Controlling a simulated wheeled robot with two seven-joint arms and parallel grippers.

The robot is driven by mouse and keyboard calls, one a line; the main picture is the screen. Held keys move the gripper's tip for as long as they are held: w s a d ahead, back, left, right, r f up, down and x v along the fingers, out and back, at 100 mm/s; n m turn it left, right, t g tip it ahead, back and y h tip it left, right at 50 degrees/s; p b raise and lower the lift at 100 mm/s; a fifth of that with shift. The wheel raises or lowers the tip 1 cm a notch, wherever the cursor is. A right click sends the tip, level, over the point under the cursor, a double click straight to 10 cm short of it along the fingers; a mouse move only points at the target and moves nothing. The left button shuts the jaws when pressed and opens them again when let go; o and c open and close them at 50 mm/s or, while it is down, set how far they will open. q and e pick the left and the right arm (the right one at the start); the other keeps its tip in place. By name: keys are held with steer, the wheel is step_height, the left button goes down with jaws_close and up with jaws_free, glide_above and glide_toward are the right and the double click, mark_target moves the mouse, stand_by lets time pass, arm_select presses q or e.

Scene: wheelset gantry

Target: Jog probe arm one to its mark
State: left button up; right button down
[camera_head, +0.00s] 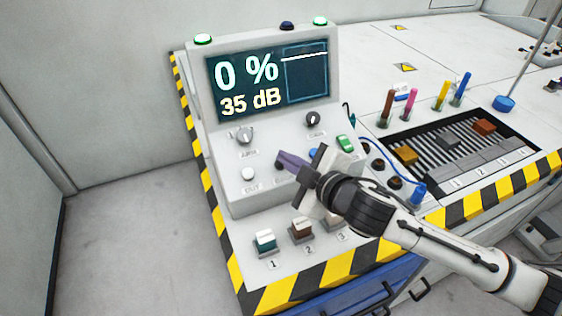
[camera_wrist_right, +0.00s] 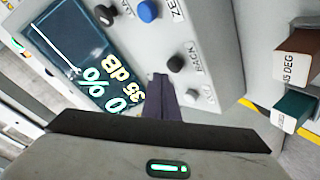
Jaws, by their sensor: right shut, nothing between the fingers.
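The console screen (camera_head: 268,83) reads 0 % and 35 dB, with a pale line in a box at its right. On the panel below are a grey ARM knob (camera_head: 245,135), a second dark knob (camera_head: 313,118) and a white OUT button (camera_head: 249,174). My right gripper (camera_head: 283,161) is shut and empty over the panel, its tips beside a dark BACK control, also in the right wrist view (camera_wrist_right: 176,63). Whether the tips touch it I cannot tell. A blue ZERO button (camera_wrist_right: 147,11) shows in the wrist view. My left gripper is out of view. No probe arm is clearly identifiable.
Numbered teal (camera_head: 264,240) and brown (camera_head: 302,230) blocks stand at the console's front. A slatted tray (camera_head: 446,143) with small blocks lies right, with coloured pegs (camera_head: 411,103) behind. Striped edging borders the bench. Open floor (camera_head: 130,235) lies left.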

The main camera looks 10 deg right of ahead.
steer(key=shift+f, duration=0.2)
stand_by(0.6)
steer(key=shift+w+f, duration=0.15)
steer(key=shift+f, duration=0.05)
steer(key=shift+w+f, duration=0.2)
steer(key=shift+f, duration=0.35)
stand_by(2.1)
steer(key=shift+r, duration=0.1)
stand_by(2.4)
steer(key=shift+s+r+p, duration=0.4)
steer(key=shift+r+p, duration=0.4)
steer(key=shift+s+d+r+p, duration=0.1)
steer(key=shift+s+r+p, duration=0.35)
steer(key=shift+r, duration=0.3)
steer(key=shift+s+d+r+p, duration=0.1)
steer(key=shift+s+r+p, duration=0.1)
steer(key=shift+r+p, duration=0.5)
steer(key=shift+s+r+p, duration=0.35)
steer(key=shift+r, duration=0.5)
